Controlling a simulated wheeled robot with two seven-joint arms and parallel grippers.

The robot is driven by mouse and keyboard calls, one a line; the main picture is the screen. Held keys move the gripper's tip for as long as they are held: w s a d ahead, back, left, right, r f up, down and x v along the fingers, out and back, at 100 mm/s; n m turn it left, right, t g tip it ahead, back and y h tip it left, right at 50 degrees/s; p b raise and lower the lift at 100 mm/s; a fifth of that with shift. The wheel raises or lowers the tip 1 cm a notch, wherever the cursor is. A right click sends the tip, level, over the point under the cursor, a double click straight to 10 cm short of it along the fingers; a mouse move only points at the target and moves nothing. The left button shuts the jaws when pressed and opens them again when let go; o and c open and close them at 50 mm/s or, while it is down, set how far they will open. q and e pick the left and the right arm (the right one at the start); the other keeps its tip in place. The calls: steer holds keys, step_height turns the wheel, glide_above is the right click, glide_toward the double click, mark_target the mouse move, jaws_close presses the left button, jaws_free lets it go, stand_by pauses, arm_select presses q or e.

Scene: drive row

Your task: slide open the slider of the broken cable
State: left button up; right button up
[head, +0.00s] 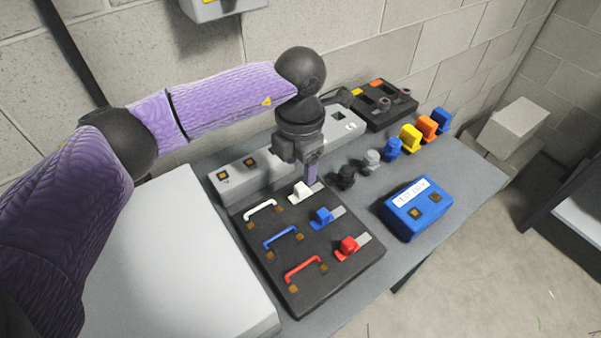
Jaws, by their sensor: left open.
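A dark board (342,263) lies on the table with a white cable (262,210), a blue cable (281,238) and a red cable (303,269), each arched between small brass contacts. At the right of each cable is a slider on a pale track: white (301,191), blue (321,216) and red (347,246). I cannot tell by sight which cable is broken. My left gripper (311,173) is open and empty, pointing down just above and behind the white slider; whether it touches is unclear. My right gripper is out of view.
A blue labelled box (415,209) with brass contacts stands right of the board. A grey strip (229,183) lies behind it. Several coloured plugs (410,137) line the table's back, near a black device (377,104). A pale panel (190,265) is at left.

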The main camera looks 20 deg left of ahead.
mark_target(300, 186)
arm_select(q)
step_height(300, 186, down, 6)
steer(key=shift+f+b, duration=0.2)
steer(key=shift+b, duration=0.35)
jaws_close()
steer(key=shift+r, duration=0.1)
stand_by(0.9)
